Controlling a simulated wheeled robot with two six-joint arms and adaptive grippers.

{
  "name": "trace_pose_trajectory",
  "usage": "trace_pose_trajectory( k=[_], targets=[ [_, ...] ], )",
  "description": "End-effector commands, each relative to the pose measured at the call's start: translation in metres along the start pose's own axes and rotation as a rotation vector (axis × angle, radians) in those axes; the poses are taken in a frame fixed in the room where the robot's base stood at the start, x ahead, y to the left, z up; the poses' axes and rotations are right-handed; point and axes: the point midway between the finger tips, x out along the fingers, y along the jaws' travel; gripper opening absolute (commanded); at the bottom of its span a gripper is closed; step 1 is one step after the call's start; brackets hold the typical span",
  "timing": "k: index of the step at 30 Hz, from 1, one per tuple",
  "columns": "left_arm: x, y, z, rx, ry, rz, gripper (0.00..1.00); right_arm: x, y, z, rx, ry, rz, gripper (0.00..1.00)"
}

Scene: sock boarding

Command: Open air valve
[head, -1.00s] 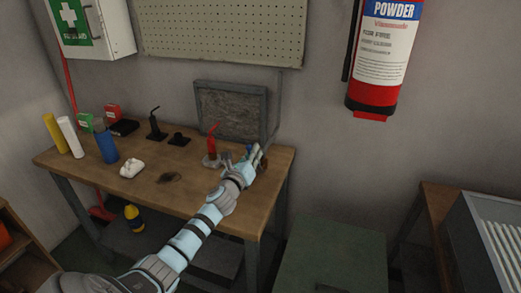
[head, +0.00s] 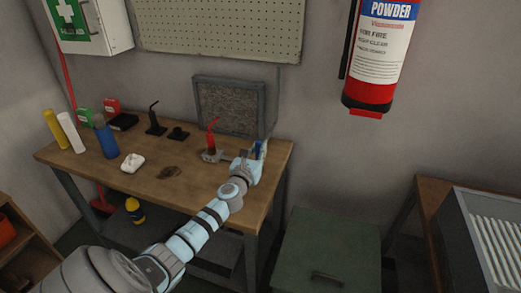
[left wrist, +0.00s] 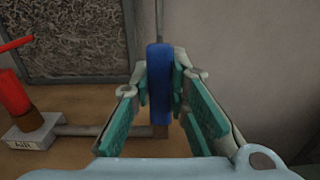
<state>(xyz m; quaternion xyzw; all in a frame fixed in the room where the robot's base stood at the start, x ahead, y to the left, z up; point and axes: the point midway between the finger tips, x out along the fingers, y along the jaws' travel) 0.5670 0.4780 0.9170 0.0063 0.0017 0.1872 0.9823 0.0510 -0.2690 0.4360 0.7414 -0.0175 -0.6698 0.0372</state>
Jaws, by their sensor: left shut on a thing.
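The air valve shows in the left wrist view as an upright blue handle (left wrist: 159,75) at the end of a grey pipe (left wrist: 95,131). The pipe runs left to a grey block (left wrist: 30,132) whose label seems to read "AIR". My left gripper (left wrist: 161,82) has its green-padded fingers on both sides of the blue handle and is shut on it. In the head view my left gripper (head: 258,150) is at the right end of the workbench, with a bit of the blue handle (head: 258,147) showing between the fingers. My right gripper is not in view.
A grey framed panel (head: 230,105) stands behind. A blue can (head: 107,142), a white lump (head: 132,163) and small boxes lie further left. A fire extinguisher (head: 380,60) hangs at right.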

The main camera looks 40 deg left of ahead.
Motion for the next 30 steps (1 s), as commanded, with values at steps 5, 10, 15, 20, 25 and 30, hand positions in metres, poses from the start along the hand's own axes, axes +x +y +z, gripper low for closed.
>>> trace_pose_trajectory(
  k=[5, 10, 15, 20, 25, 30],
  targets=[
    [0.002, 0.0, 0.006, 0.006, -0.012, -0.001, 0.0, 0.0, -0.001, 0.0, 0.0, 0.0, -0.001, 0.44],
    [0.001, 0.0, 0.005, 0.005, -0.009, -0.001, 0.34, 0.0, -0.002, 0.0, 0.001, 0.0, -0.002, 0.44],
    [0.001, 0.001, 0.003, 0.003, -0.006, 0.001, 0.37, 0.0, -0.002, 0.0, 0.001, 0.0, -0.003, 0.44],
    [-0.002, 0.002, 0.002, 0.002, -0.005, 0.002, 0.37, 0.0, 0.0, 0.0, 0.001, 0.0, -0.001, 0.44],
    [-0.029, 0.002, 0.001, 0.004, -0.004, 0.001, 0.37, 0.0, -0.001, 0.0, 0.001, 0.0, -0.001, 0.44],
    [-0.077, 0.001, 0.001, 0.006, -0.002, 0.0, 0.37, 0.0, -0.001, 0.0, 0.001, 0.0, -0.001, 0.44]
  ],
)
